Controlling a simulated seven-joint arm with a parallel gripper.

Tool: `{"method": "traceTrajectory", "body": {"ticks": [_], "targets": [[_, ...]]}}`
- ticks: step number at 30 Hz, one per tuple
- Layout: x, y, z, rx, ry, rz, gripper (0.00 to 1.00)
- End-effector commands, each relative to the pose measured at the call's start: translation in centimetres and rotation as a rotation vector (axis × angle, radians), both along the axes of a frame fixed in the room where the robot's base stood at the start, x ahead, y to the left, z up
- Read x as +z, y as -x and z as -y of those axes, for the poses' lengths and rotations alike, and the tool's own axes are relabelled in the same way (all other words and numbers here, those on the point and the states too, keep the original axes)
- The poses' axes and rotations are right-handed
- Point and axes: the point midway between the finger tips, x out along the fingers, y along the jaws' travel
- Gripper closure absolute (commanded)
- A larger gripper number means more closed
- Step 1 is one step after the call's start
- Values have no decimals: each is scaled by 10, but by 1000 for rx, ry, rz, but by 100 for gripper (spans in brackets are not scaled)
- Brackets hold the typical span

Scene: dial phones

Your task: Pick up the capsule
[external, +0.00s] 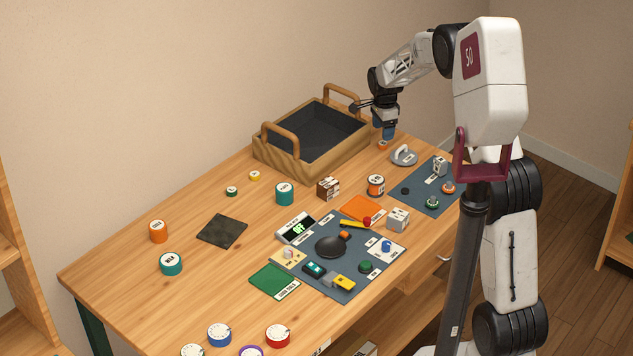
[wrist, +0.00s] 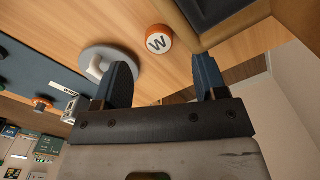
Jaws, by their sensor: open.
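No label marks out the capsule, so I cannot tell for sure which object it is. A small orange round piece with a white top marked W (wrist: 158,40) lies on the table beyond my gripper's fingertips in the wrist view. It also shows as a small orange piece (external: 382,145) just under my gripper in the external view. My gripper (external: 388,133) points down above the table's back right part. Its two blue fingers (wrist: 164,68) are spread with nothing between them. The W piece appears apart from both fingers.
A wooden tray with handles (external: 277,160) stands to the left of my gripper. A grey disc with a white handle (external: 403,155) lies close on the right. Several round capped pieces, such as a teal one (external: 284,194), and control panels (external: 345,282) spread over the table (external: 120,260).

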Motion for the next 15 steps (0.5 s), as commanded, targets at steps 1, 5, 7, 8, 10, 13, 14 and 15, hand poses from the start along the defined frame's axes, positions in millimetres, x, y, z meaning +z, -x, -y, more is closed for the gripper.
{"method": "traceTrajectory", "body": {"ticks": [1, 5, 7, 8, 10, 13, 14, 15], "targets": [[-4, 0, 0, 0, 0, -1, 34], [-15, 1, 1, 0, 1, -3, 34], [-23, 1, 2, 0, 1, -3, 34], [-27, 1, 2, 0, 1, -2, 34], [-35, 1, 2, 0, 1, -3, 34], [-44, 1, 2, 0, 1, -2, 34], [-46, 1, 2, 0, 1, -2, 34], [-48, 1, 2, 0, 1, -1, 34]]}}
